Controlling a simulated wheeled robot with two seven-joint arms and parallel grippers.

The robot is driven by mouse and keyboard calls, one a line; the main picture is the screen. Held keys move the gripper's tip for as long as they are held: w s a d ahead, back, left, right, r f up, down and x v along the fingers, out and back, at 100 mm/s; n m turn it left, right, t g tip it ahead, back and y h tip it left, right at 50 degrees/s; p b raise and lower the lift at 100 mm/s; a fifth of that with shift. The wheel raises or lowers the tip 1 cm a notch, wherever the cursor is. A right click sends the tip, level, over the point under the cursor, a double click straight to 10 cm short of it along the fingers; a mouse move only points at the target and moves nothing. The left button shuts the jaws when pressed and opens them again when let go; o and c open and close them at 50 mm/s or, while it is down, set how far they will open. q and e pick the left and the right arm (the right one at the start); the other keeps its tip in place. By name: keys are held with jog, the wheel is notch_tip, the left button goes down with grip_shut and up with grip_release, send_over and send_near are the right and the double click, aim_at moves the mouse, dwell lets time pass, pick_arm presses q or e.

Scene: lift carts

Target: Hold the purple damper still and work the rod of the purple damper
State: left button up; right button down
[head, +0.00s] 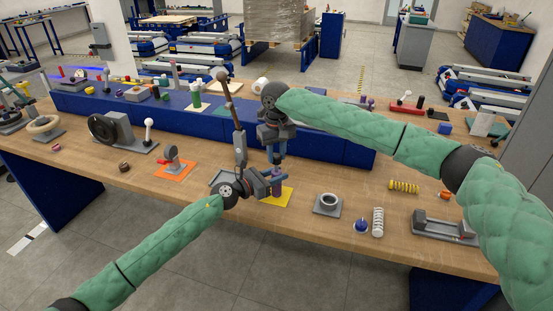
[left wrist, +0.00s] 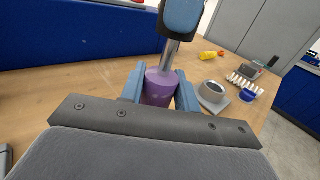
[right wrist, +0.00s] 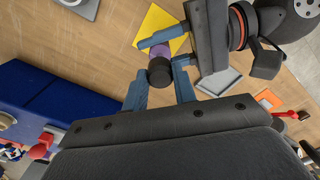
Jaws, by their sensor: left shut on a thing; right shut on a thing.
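The purple damper (head: 276,183) stands upright over a yellow mat (head: 284,196) near the front of the table. My left gripper (head: 270,184) is shut around its purple body, one finger on each side, as the left wrist view (left wrist: 158,88) also shows. The bare metal rod (left wrist: 170,55) rises out of the body. My right gripper (head: 275,155) is above and is shut on the dark knob (right wrist: 160,72) at the rod's top, which its own wrist view shows between the fingertips. The damper's foot is mostly hidden by my left gripper.
A grey ring block (head: 328,204), a blue knob (head: 361,226), a white spring (head: 377,222) and a yellow spring (head: 403,187) lie to the right. An orange mat (head: 176,170) lies left. A blue raised shelf (head: 340,150) runs behind.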

pick_arm(q)
jog(key=shift+f, duration=0.1)
pick_arm(e)
notch_tip(320, 180, up, 2)
jog(key=shift+r, duration=0.1)
jog(key=c, duration=1.1)
grip_release()
notch_tip(320, 180, up, 12)
pick_arm(q)
jog(key=o, duration=1.2)
jog(key=shift+o, duration=0.2)
